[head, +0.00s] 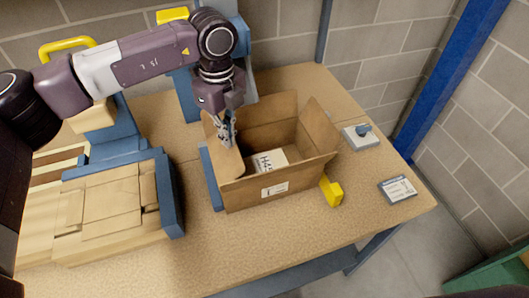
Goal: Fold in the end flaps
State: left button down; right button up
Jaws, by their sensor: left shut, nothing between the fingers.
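An open cardboard box (245,193) stands on the table, with a white printed item (267,161) lying inside. Its right end flap (323,118) sticks up and leans outward. My left gripper (228,141) points down at that left flap, shut and empty. I cannot tell whether it touches the flap. The box's far left corner is hidden behind the gripper. My right gripper is not in view.
The table (310,228) has free room in front of the box. A blue bracket (211,181) stands close at the box's left side, and a yellow block (331,190) at its front right corner. A grey device (361,137) and a labelled card (397,190) lie to the right.

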aim_at(230, 151)
pick_arm(q)
jog(key=shift+f, duration=0.15)
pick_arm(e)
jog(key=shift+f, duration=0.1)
pick_arm(q)
jog(key=shift+f+b, duration=2.55)
jog(key=shift+f, duration=0.25)
jog(key=shift+r, duration=0.1)
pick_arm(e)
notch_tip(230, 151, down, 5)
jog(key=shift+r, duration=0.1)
pick_arm(q)
jog(key=shift+r+p, duration=2)
jog(key=shift+r, duration=2.85)
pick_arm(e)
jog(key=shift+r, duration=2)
